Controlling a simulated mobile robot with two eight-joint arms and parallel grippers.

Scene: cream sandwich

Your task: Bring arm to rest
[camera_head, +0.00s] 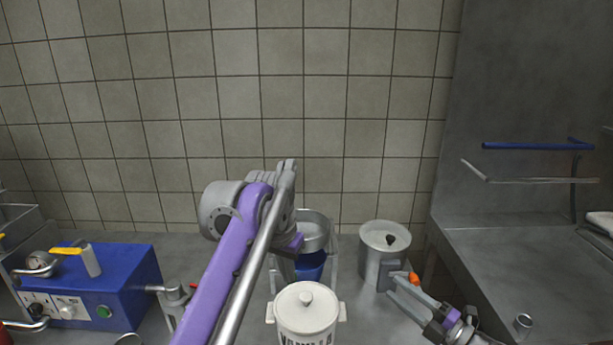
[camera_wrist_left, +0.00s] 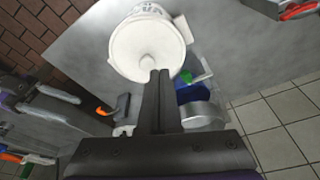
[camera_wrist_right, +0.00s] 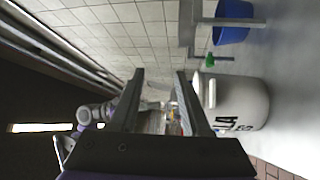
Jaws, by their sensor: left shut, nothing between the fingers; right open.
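My left arm reaches up from the bottom in the head view. Its gripper (camera_wrist_left: 160,75) shows in the left wrist view, its fingers shut together and empty. The fingertips point toward the knob on the lid of the white pot (camera_head: 306,320); I cannot tell the gap. The pot also shows in the left wrist view (camera_wrist_left: 150,35). My right gripper (camera_head: 405,288) is at the lower right in the head view, in front of the grey pot (camera_head: 378,243). The right wrist view shows its fingers (camera_wrist_right: 158,85) apart, with nothing held between them and the white pot beside them.
A blue bucket (camera_head: 309,268) stands behind the white pot. A blue machine (camera_head: 110,290) with a yellow-handled lever (camera_head: 68,251) stands at the left. A blue bar (camera_head: 530,146) is mounted at the right. The tiled wall closes off the back.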

